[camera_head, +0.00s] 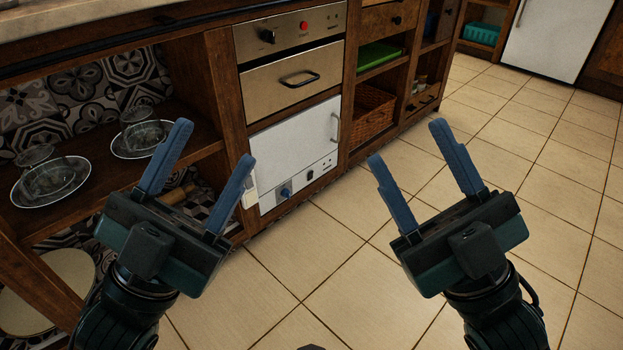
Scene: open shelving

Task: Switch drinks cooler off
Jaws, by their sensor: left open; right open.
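A small white appliance (285,143), which looks like the drinks cooler, is built in low in the wooden shelving. Its door is shut and has a vertical handle at the right. A control strip (305,175) runs along its bottom, with a blue knob (286,190) toward the left and small dark marks to the right. The knob's setting is too small to read. My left gripper (208,158) is open and empty, in front of the shelving and left of the cooler. My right gripper (407,145) is open and empty above the floor, right of the cooler.
Above the cooler are a metal drawer (293,77) and a panel with a black knob and red button (304,25). Glass dishes (50,182) stand on the left shelf. A wicker basket (371,115) and green tray (378,55) sit right. The tiled floor (540,190) is clear.

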